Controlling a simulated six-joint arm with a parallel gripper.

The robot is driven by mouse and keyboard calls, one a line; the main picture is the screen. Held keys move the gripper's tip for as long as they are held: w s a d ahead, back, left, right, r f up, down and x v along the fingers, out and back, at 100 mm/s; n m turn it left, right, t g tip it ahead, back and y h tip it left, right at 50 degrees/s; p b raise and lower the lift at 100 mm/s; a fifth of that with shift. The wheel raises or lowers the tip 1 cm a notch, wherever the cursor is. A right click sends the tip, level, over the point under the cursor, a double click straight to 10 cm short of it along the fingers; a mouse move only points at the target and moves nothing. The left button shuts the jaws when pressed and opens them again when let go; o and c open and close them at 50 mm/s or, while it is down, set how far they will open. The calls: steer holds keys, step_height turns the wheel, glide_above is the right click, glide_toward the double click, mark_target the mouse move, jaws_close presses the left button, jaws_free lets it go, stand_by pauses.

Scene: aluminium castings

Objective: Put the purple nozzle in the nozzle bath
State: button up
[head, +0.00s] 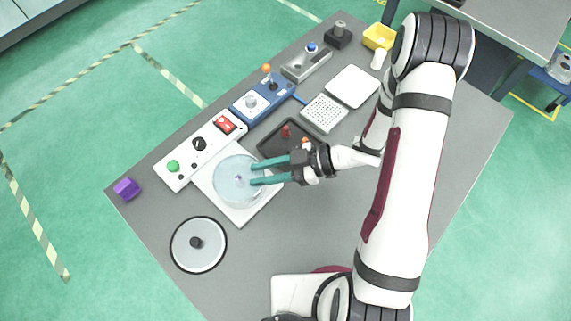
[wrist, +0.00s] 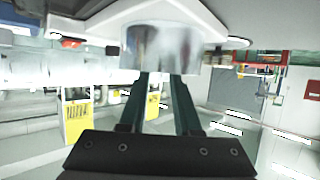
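The nozzle bath is a clear, round, pale-blue dish (head: 224,190) on a white base (head: 243,215) in the head view. A small purple piece, which looks like the purple nozzle (head: 238,178), shows inside the dish near its middle. My gripper (head: 252,176) reaches from the right, with its two teal fingers over the dish's right part. The fingers are apart, with no object visible between them, and the purple piece shows just beyond their tips. In the wrist view, the fingers (wrist: 160,76) end at the dish wall (wrist: 160,45); the purple piece does not show there.
A round lid with a black knob (head: 212,250) lies in front of the bath. A dark tray (head: 268,146) holding red and orange pieces is behind my gripper. A white control box (head: 187,160) stands behind the bath. A purple block (head: 126,188) sits at the left corner.

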steer(key=w+d+r+m+t+h, duration=0.4)
steer(key=w+d+h, duration=0.1)
steer(key=w+d, duration=0.25)
steer(key=w+d+r+m+t+h, duration=0.4)
steer(key=w+d+h, duration=0.15)
steer(key=d, duration=0.35)
steer(key=s+d+r+m+h, duration=0.2)
steer(key=d+r+m+h, duration=0.1)
steer(key=d+m+h, duration=0.15)
steer(key=s+r+m+g, duration=0.2)
steer(key=s+m, duration=0.2)
steer(key=s, duration=0.3)
steer(key=s+r+m+g, duration=0.2)
steer(key=s+m+g, duration=0.15)
steer(key=s, duration=0.35)
steer(key=s+a+r+m+g+y, duration=0.1)
steer(key=s+a+m+g+y, duration=0.1)
steer(key=s+a, duration=0.8)
steer(key=shift+s+a+m+g+y, duration=0.35)
steer(key=shift+s+m+y, duration=0.4)
steer(key=shift+s, duration=0.3)
